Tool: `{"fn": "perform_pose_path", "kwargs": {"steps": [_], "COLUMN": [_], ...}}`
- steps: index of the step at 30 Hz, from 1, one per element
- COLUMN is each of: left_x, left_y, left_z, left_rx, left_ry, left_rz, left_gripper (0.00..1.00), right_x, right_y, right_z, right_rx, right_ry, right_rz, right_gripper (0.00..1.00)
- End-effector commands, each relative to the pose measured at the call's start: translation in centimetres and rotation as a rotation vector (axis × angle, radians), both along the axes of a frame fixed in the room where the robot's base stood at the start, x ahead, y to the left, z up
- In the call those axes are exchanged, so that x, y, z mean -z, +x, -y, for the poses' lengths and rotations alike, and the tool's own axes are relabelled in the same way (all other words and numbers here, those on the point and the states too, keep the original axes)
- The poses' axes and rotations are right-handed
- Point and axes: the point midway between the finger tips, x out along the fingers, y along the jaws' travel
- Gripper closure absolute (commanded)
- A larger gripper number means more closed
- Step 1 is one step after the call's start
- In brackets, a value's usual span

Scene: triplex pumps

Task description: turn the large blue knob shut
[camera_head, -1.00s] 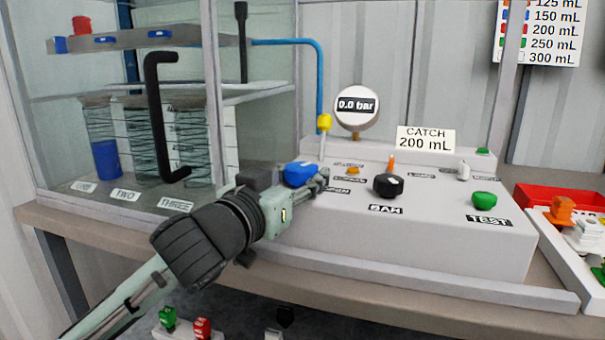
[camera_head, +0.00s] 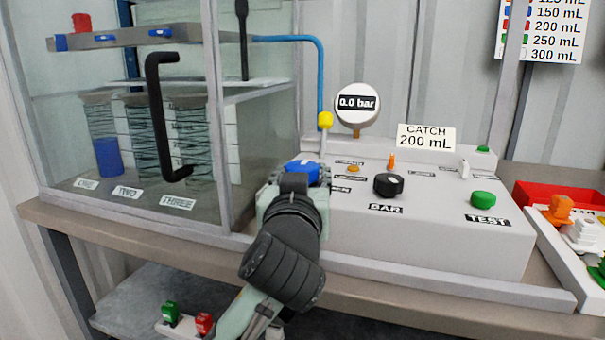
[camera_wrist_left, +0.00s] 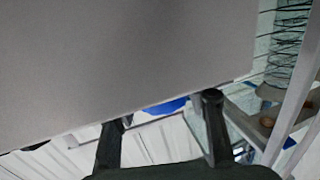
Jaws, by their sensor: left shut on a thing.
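The large blue knob (camera_head: 304,171) sits on the left end of the grey console's top. My left gripper (camera_head: 297,184) reaches it from the front and is shut on it, partly covering its near side. In the left wrist view, a sliver of the blue knob (camera_wrist_left: 166,106) shows between the two dark fingers of my left gripper (camera_wrist_left: 165,112); the rest is hidden. My right gripper is in neither view.
The gauge (camera_head: 357,104) reads 0.0 bar. A black knob (camera_head: 388,186) and green TEST knob (camera_head: 483,199) are to the right. A glass cabinet with a black handle (camera_head: 157,117) stands left.

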Motion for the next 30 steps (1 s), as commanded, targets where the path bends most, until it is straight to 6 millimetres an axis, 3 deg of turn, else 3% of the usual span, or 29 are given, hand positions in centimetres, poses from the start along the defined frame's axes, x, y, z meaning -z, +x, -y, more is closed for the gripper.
{"fn": "perform_pose_path", "kwargs": {"steps": [6, 7, 12, 23, 30], "left_x": [0.1, 0.1, 0.1, 0.1, 0.1], "left_y": [0.0, 0.0, 0.0, -0.4, -4.5], "left_z": [0.0, 0.0, 0.0, 0.0, -0.2], "left_rx": [-0.001, -0.001, 0.0, 0.002, 0.004], "left_ry": [0.0, 0.0, 0.0, -0.002, -0.005], "left_rz": [-0.003, -0.003, -0.002, -0.001, -0.003], "left_gripper": [0.85, 0.54, 0.34, 0.34, 0.34], "right_x": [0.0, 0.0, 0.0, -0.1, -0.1], "right_y": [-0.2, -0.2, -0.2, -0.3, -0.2], "right_z": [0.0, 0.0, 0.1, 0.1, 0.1], "right_rx": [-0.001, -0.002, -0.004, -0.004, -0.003], "right_ry": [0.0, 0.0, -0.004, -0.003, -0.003], "right_rz": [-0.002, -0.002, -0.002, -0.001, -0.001], "right_gripper": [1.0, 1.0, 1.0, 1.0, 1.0]}}
